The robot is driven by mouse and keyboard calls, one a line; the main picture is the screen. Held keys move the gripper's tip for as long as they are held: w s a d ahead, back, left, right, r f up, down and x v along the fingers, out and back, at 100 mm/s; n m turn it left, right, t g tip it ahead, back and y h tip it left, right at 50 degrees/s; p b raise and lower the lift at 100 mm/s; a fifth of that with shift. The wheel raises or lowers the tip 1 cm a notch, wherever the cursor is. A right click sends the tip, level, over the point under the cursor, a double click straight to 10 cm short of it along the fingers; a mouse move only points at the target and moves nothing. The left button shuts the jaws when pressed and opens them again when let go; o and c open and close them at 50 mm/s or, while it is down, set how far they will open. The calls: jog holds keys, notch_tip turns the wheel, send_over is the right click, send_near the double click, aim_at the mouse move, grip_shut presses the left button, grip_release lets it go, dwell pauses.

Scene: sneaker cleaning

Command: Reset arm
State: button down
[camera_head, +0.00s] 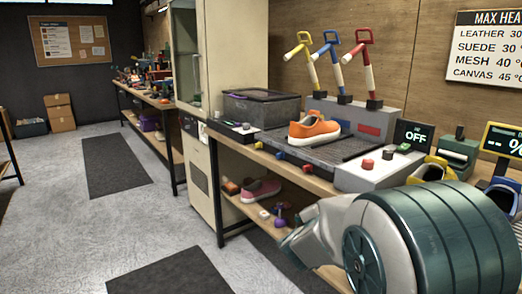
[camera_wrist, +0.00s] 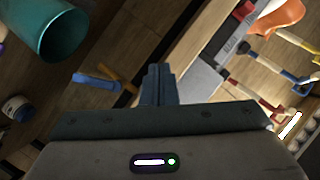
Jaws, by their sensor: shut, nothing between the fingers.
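My gripper (camera_wrist: 158,84) is in the wrist view, its two dark blue fingers closed together with nothing between them. It is tilted relative to the wooden workbench, whose edge runs diagonally beside the fingers. In the head view part of my arm fills the lower right, in front of the bench; I cannot make out the fingertips there. An orange sneaker (camera_head: 314,129) sits on the dark grate of the bench, and it also shows at the top right of the wrist view (camera_wrist: 279,14). The gripper is apart from it.
Yellow (camera_head: 305,62), blue (camera_head: 331,65) and red (camera_head: 361,67) handled tools stand behind the sneaker. A dark bin (camera_head: 262,108) is left of it. A pink shoe (camera_head: 260,190) lies on the lower shelf. A teal cup (camera_wrist: 50,30) shows in the wrist view.

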jog(key=s+a+r+n+g+y+p, duration=0.3)
jog(key=s+a+r+n+y+p, duration=0.4)
jog(key=s+r+n+y+p, duration=0.5)
jog(key=s+d+r+n+g+h+p, duration=0.1)
jog(key=s+r+n+g+h+p, duration=0.1)
jog(key=s, duration=0.7)
jog(key=s+d+r+n+g+h+p, duration=0.1)
jog(key=s+d+r+g+h+p, duration=0.1)
jog(key=s+r+g+p, duration=0.3)
jog(key=s+r+p, duration=0.1)
jog(key=s+p, duration=0.2)
jog(key=p, duration=0.1)
jog(key=shift+s+d+r+n, duration=0.3)
jog(key=shift+s+r+n, duration=0.05)
jog(key=shift+s+n, duration=0.05)
